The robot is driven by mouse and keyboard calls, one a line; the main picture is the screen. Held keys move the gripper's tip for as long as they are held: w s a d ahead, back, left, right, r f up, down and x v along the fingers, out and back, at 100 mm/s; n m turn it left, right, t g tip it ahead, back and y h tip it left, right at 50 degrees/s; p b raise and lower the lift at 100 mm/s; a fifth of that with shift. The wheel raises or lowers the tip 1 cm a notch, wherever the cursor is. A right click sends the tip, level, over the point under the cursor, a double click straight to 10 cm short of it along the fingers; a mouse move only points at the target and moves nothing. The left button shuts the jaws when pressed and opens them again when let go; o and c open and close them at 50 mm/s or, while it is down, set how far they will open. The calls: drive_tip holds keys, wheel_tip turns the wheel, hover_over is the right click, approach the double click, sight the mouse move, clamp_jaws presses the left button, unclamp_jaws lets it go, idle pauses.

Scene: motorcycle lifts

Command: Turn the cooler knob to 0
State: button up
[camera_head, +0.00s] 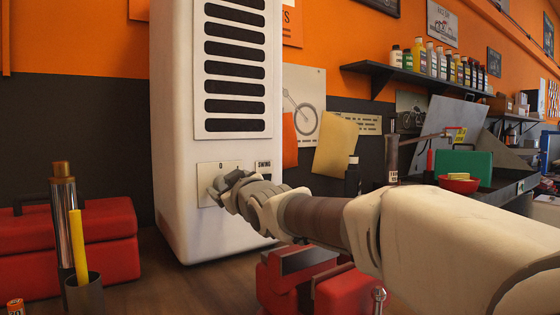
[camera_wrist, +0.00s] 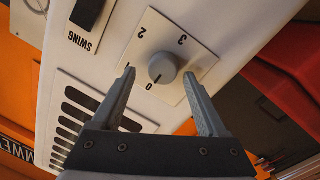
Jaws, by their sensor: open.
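The white cooler (camera_head: 171,120) stands upright at the left of the head view, with a control plate (camera_head: 207,170) low on its front. In the wrist view the round grey knob (camera_wrist: 163,66) sits on the pale plate (camera_wrist: 190,55) marked 0, 1, 2 and 3. My gripper (camera_wrist: 158,73) is open, with one finger on each side of the knob and gaps between. In the head view my gripper (camera_head: 222,184) is at the plate and hides the knob.
A SWING switch (camera_wrist: 86,12) is beside the plate. A red toolbox (camera_head: 100,220) and a cup (camera_head: 84,293) with a yellow stick stand at left. Red equipment (camera_head: 345,290) lies below my arm. A bottle shelf (camera_head: 400,75) hangs at right.

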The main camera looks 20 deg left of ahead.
drive_tip(key=r+p, duration=0.1)
drive_tip(key=r, duration=0.1)
drive_tip(key=d+r+p, duration=0.1)
drive_tip(key=r, duration=0.1)
drive_tip(key=shift+w, duration=0.15)
drive_tip(key=w+d+r+p, duration=0.1)
drive_tip(key=d+r+p, duration=0.5)
drive_tip(key=d+p, duration=0.4)
drive_tip(key=shift+w+d, duration=0.3)
drive_tip(key=shift+r, duration=0.1)
